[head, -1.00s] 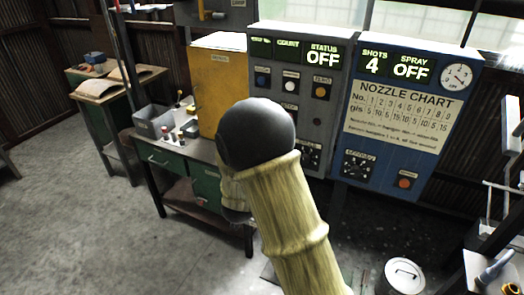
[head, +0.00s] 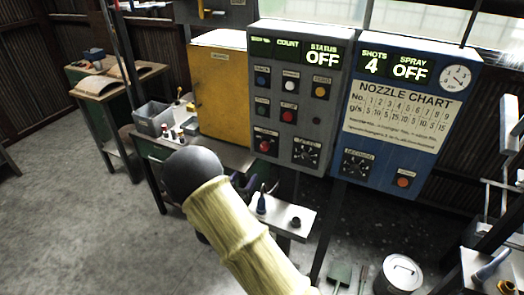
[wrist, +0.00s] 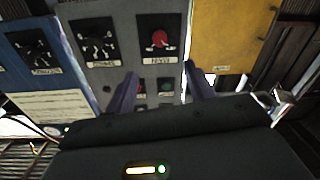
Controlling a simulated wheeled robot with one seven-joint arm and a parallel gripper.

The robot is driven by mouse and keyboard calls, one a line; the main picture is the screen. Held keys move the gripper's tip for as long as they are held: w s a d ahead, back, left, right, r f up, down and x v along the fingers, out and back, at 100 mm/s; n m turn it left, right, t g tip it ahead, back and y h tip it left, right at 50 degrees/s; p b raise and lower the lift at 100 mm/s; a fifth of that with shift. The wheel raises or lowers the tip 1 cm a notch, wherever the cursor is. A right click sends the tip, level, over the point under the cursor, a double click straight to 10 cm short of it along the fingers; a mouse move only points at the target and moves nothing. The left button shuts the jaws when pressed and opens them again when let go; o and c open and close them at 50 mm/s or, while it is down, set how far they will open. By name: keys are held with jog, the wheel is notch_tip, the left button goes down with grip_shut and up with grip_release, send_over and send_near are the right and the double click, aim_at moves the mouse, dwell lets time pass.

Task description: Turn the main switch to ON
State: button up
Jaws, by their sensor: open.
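The grey control panel (head: 318,105) stands upright with its STATUS display (head: 324,54) reading OFF. Low on it are a red knob (head: 265,144) and a black dial (head: 306,153). The wrist view shows the panel upside down, with the red knob (wrist: 159,39) and dial (wrist: 97,42) near the top. A lever box (head: 218,12) with an orange handle is cut off at the head view's top. Labels are too small to tell which control is the main switch. My gripper (wrist: 160,82) is open and empty, facing the grey panel, apart from the red knob.
The blue panel (head: 398,120) is right of the grey one, and a yellow cabinet (head: 221,90) is left. A small shelf (head: 284,216) with bottles juts out below the panels. A workbench (head: 160,147) stands left, a white bucket (head: 402,273) lower right. Floor at left is clear.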

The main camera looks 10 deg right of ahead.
aim_at(264, 148)
jog(key=p+x, duration=0.4)
jog(key=x, duration=1.2)
jog(key=shift+w+d+p, duration=0.15)
jog(key=shift+p, duration=0.15)
jog(key=c, duration=1)
